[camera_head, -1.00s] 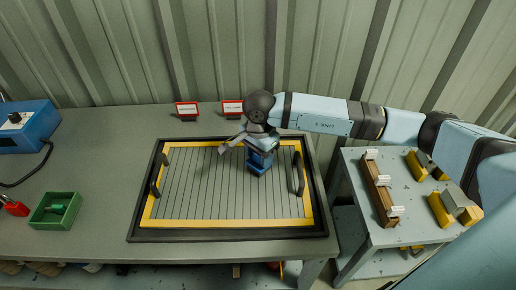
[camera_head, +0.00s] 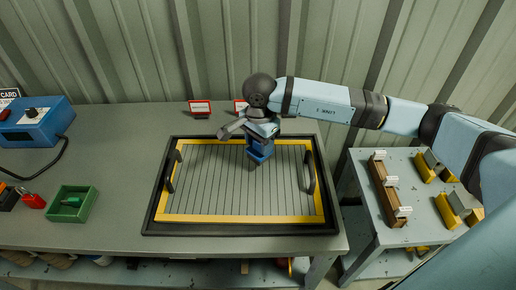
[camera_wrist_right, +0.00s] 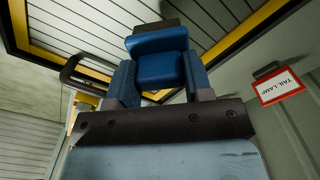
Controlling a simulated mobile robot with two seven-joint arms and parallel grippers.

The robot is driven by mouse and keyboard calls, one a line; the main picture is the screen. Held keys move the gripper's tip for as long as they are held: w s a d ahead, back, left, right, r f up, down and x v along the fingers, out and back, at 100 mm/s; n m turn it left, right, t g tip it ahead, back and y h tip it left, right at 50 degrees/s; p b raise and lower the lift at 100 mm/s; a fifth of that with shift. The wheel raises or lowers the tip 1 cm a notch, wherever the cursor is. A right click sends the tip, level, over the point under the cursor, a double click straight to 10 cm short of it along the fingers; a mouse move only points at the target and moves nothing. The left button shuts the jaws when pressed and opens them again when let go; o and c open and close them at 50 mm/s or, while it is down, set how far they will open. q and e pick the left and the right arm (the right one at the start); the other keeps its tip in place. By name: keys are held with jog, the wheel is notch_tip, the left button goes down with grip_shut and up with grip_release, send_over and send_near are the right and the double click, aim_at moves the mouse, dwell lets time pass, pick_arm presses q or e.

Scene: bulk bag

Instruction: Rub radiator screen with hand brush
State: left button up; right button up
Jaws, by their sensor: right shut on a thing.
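The radiator screen (camera_head: 220,190) is a slatted grey panel with a yellow frame, lying flat in a black-edged tray on the bench. It has a dark handle at each side. My right gripper (camera_head: 259,147) is over the far part of the screen, right of its middle. It is shut on a blue block with a dark strip, which seems to be the hand brush (camera_wrist_right: 162,60). In the right wrist view the block sits between the blue fingers (camera_wrist_right: 160,80), with slats behind it. I cannot tell whether the brush touches the slats. My left gripper is not in view.
Two red-framed signs (camera_head: 199,107) stand behind the screen. A green bin (camera_head: 72,204), a red item (camera_head: 33,201) and a blue box with a cable (camera_head: 38,122) are at the left. A side table (camera_head: 408,190) holds a wooden rack and yellow-and-grey blocks.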

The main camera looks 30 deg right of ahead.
jog(key=shift+r+p, duration=0.6)
jog(key=shift+r, duration=1.4)
jog(key=shift+w, duration=0.1)
